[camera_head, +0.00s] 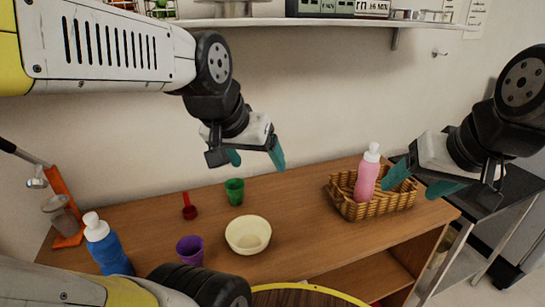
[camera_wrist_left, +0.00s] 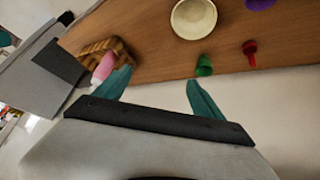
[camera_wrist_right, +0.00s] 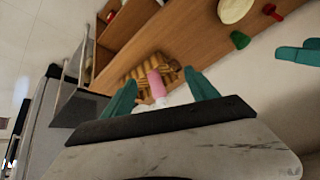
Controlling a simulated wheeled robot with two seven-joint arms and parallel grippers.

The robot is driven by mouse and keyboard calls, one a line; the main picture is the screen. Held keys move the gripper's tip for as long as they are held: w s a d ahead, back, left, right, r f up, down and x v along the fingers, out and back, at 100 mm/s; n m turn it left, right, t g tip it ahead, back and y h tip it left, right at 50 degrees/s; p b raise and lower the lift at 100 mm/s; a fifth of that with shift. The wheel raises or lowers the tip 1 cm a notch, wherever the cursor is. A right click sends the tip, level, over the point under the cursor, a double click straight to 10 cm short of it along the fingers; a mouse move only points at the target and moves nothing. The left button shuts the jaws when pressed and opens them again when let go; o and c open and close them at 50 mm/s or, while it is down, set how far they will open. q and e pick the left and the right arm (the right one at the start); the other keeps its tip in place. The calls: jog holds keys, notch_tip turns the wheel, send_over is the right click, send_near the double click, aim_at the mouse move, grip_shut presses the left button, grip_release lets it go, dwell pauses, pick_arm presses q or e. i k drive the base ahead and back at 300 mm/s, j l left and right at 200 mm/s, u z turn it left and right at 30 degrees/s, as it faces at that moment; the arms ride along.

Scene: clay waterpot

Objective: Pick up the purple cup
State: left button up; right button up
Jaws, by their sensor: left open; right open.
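The purple cup (camera_head: 190,250) stands on the wooden table at the left, beside the cream bowl (camera_head: 248,235). Part of the purple cup also shows at the top edge of the left wrist view (camera_wrist_left: 259,4). My left gripper (camera_head: 255,158) is open and empty, in the air above and behind the green cup (camera_head: 235,191), well apart from the purple cup.
A blue bottle (camera_head: 106,245) and an orange stand (camera_head: 67,205) are at the table's left end. A pink bottle (camera_head: 367,172) stands in the basket. A shelf (camera_head: 260,21) hangs on the wall above.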

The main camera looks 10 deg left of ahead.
aim_at(190, 249)
jog(key=u, duration=1.45)
jog(key=k+j+u, duration=0.1)
jog(key=k+j, duration=0.15)
jog(key=k+j+u, duration=0.1)
jog(key=k+j, duration=0.15)
jog(key=j, duration=0.2)
